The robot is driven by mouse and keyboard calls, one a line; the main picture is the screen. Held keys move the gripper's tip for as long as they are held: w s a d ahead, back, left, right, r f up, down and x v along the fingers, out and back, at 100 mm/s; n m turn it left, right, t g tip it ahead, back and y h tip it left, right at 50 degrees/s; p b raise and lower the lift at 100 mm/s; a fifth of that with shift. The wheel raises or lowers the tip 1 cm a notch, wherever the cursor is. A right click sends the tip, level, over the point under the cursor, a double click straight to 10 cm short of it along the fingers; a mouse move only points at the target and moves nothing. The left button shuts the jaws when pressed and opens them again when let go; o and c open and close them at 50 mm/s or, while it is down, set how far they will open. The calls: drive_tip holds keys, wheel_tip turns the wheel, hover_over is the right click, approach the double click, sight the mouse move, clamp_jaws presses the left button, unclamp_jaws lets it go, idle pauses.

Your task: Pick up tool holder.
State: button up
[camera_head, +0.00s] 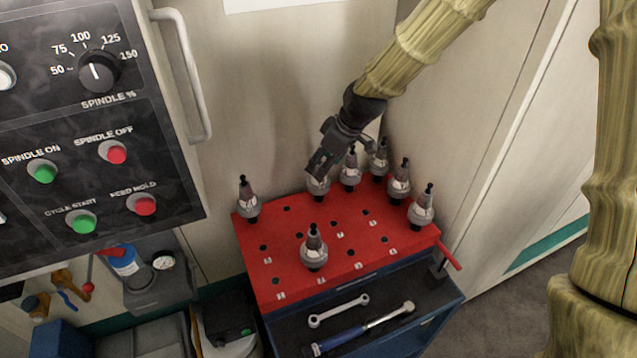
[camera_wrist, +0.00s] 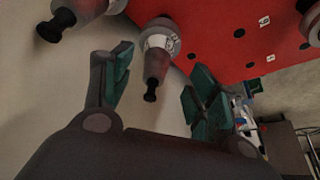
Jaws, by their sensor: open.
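Several tool holders stand upright in holes of the red top of a cart (camera_head: 280,265). One tool holder (camera_head: 318,186) at the back edge is partly hidden under my gripper (camera_head: 322,165). In the wrist view a tool holder (camera_wrist: 157,52) points its dark tip between the open green-padded fingers of my gripper (camera_wrist: 160,95), with a gap on both sides. Other tool holders stand at the back left (camera_head: 248,200), front middle (camera_head: 313,248), right (camera_head: 421,207), and behind, beside my gripper (camera_head: 349,172). My gripper holds nothing.
A wrench (camera_head: 338,311) and a torque wrench (camera_head: 365,328) lie on the cart's dark lower shelf. A red handle (camera_head: 450,256) sticks out at the right. A machine control panel (camera_head: 95,130) hangs at the left. The wall is close behind the cart.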

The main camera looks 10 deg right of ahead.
sight(319, 186)
drive_tip(key=shift+p+x, duration=0.75)
drive_tip(key=shift+x, duration=1.9)
drive_tip(key=shift+w+d, duration=0.15)
drive_tip(key=shift+w, duration=0.05)
clamp_jaws()
drive_tip(key=shift+r, duration=0.1)
